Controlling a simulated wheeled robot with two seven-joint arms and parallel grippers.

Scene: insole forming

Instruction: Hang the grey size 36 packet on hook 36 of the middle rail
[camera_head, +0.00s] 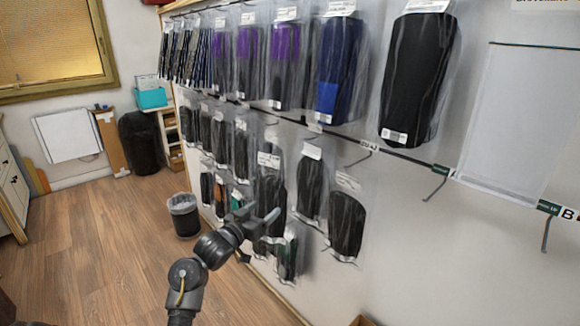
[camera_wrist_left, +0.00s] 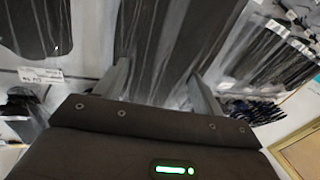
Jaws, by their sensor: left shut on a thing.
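My left gripper (camera_head: 265,222) is at the lower rows of the wall display. In the left wrist view its two fingers (camera_wrist_left: 163,88) are on either side of a clear packet with dark grey insoles (camera_wrist_left: 165,45), and it is shut on it. In the head view a dark packet with a white label (camera_head: 269,188) hangs down at the gripper and seems to be this one; the size print is too small to read. The middle rail (camera_head: 405,157) runs across the wall with hooks and small labels. I cannot make out which hook is 36. My right gripper is not in view.
Large packets with black (camera_head: 418,75), blue and purple insoles hang on the upper row. Dark packets (camera_head: 311,185) hang close beside the gripper. Bare hooks (camera_head: 435,185) stick out at the right. A waste bin (camera_head: 184,215) stands on the floor; open floor lies left.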

